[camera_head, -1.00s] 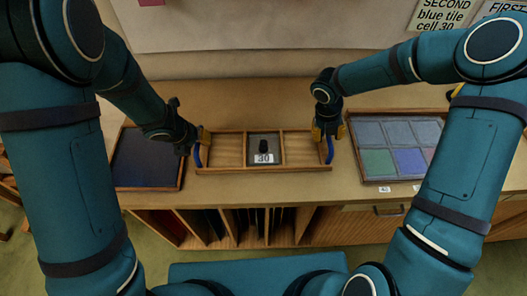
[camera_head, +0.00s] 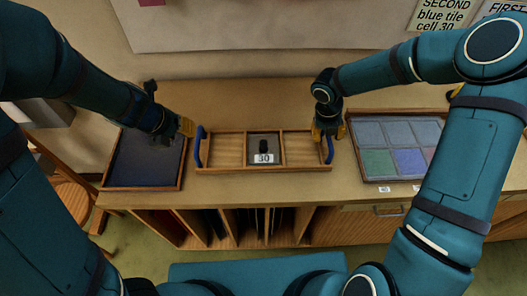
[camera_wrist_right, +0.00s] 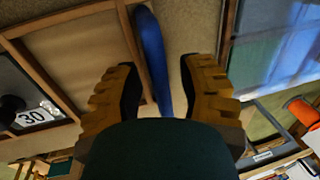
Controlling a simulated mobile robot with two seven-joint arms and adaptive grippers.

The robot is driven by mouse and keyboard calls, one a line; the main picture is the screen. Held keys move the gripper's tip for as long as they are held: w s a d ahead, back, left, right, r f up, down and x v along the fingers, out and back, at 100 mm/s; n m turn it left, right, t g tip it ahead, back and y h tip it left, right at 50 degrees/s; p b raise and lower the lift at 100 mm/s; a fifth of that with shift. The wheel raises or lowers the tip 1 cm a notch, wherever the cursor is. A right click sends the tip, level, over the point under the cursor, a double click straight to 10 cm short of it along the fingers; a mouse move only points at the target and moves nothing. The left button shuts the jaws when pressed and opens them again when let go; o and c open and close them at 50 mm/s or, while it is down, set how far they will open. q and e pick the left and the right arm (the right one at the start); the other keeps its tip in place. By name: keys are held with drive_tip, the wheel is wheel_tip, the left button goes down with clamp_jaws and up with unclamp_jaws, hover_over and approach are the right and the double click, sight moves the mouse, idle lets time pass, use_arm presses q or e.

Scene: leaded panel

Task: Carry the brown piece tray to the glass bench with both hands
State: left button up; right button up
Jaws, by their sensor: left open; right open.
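The brown piece tray (camera_head: 228,169) rests on the bench top (camera_head: 245,100). It has three compartments, and the middle one holds a grey tile (camera_head: 264,145) with a black knob and a "30" label. Blue handles stand at its left end (camera_head: 200,148) and right end (camera_head: 329,150). My left gripper (camera_head: 186,127) is open and empty, apart from the left handle, over the dark panel's upper right corner. My right gripper (camera_head: 327,130) is open at the right handle; in the right wrist view the blue handle (camera_wrist_right: 150,55) lies between its open fingers (camera_wrist_right: 165,90).
A dark framed panel (camera_head: 146,160) lies left of the tray. A framed panel of coloured glass squares (camera_head: 398,135) lies to the right, with small labels in front. Slotted shelves (camera_head: 245,225) are below. A wooden chair (camera_head: 75,195) stands at the left.

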drive_tip(key=shift+r, duration=0.25)
use_arm(q)
drive_tip(key=shift+s+a+r, duration=0.1)
drive_tip(key=shift+r, duration=0.2)
use_arm(e)
wheel_tip(320, 180, up, 11)
drive_tip(key=a, duration=0.2)
drive_tip(key=shift+a+r, duration=0.15)
drive_tip(key=shift+a, duration=0.05)
